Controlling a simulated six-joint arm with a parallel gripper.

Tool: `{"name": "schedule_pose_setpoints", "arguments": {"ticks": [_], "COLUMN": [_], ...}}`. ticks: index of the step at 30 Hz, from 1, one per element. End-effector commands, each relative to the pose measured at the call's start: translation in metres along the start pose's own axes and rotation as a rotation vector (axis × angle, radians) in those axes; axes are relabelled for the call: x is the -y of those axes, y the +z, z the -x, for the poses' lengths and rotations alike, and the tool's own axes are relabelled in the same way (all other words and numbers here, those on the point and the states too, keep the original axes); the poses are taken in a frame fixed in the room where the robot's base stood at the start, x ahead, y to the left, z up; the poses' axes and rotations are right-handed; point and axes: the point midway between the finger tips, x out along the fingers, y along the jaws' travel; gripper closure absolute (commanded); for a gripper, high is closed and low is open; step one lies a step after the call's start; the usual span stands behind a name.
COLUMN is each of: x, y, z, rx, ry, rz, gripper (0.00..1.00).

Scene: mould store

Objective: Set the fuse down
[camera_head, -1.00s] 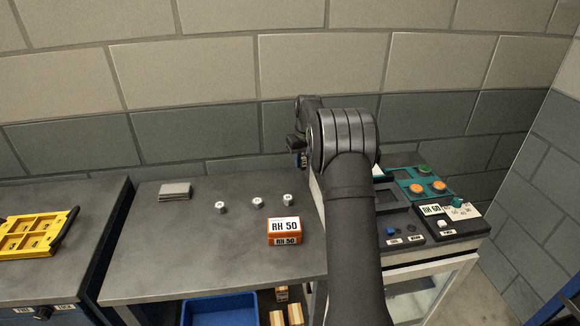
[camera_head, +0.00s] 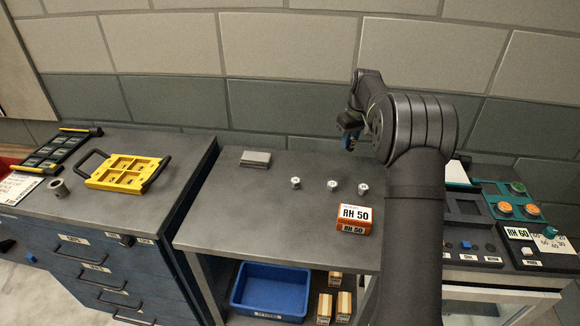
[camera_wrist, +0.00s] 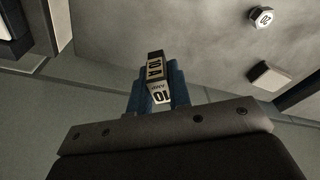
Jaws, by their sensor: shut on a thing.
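My gripper (camera_head: 350,138) is raised above the back right of the grey table (camera_head: 262,212), near the wall. In the wrist view my gripper (camera_wrist: 157,88) has its blue fingers shut on the fuse (camera_wrist: 155,72), a small dark block with white labels reading "10 A" and "10 AMP". The fuse is upright in the picture, between the fingers. In the head view the fuse is too small and dark to tell from the gripper. Nothing shows under the fuse in contact with it.
Three small white-topped pieces (camera_head: 333,186) and an orange RH 50 box (camera_head: 353,226) stand on the table. A grey stack (camera_head: 256,158) lies at the back. A control panel (camera_head: 522,245) is at right, a yellow tray (camera_head: 119,182) at left. The table's front left is clear.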

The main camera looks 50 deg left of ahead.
Motion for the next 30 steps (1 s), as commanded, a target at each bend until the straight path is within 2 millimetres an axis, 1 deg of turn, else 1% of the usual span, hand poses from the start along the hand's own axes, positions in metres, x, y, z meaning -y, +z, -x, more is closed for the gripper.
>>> {"name": "schedule_pose_setpoints", "arguments": {"ticks": [1, 3, 6, 10, 13, 24, 27, 30], "x": [0.019, 0.040, 0.061, 0.077, 0.089, 0.143, 0.150, 0.155], "y": [-0.013, -0.025, -0.038, -0.047, -0.057, -0.107, -0.116, -0.119], "z": [-0.002, -0.004, -0.005, -0.009, -0.019, -0.076, -0.084, -0.088], "rx": [0.000, 0.001, 0.000, 0.000, 0.001, 0.001, 0.000, -0.001], "ry": [-0.007, -0.014, -0.021, -0.027, -0.028, -0.028, -0.027, -0.026], "rz": [0.044, 0.093, 0.144, 0.177, 0.185, 0.183, 0.181, 0.181], "gripper": [1.00, 1.00, 1.00, 1.00, 1.00, 1.00, 1.00, 1.00]}}
